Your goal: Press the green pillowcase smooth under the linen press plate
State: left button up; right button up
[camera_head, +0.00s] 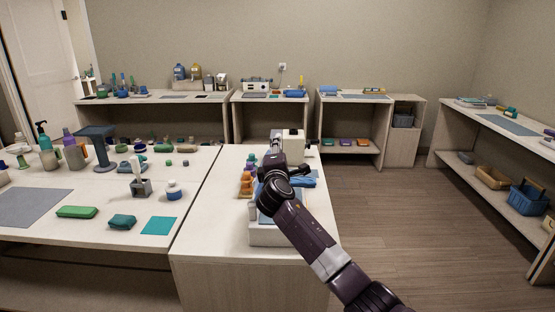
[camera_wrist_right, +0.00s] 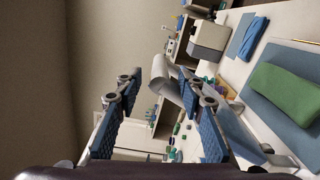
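The green pillowcase (camera_wrist_right: 287,92) lies on a blue padded surface (camera_wrist_right: 262,112) at the right of the right wrist view. In the head view my arm hides it. The white base of the press (camera_head: 268,238) stands on the middle table, under my right arm. I cannot make out the press plate for certain. My right gripper (camera_wrist_right: 160,82) is open, its blue-padded fingers well apart. A pale rounded piece (camera_wrist_right: 166,84) shows between the fingertips; I cannot tell whether it is near them. In the head view my right gripper (camera_head: 275,148) points away over the table. My left gripper is not in view.
A white boxy device (camera_head: 294,146) and a folded blue cloth (camera_head: 303,182) stand near the gripper. Orange bottles (camera_head: 247,184) are just left of it. The left table holds a green folded item (camera_head: 77,212) and a teal cloth (camera_head: 159,226). Open floor lies to the right.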

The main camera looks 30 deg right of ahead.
jog(key=shift+v, duration=2.85)
jog(key=shift+a, duration=0.1)
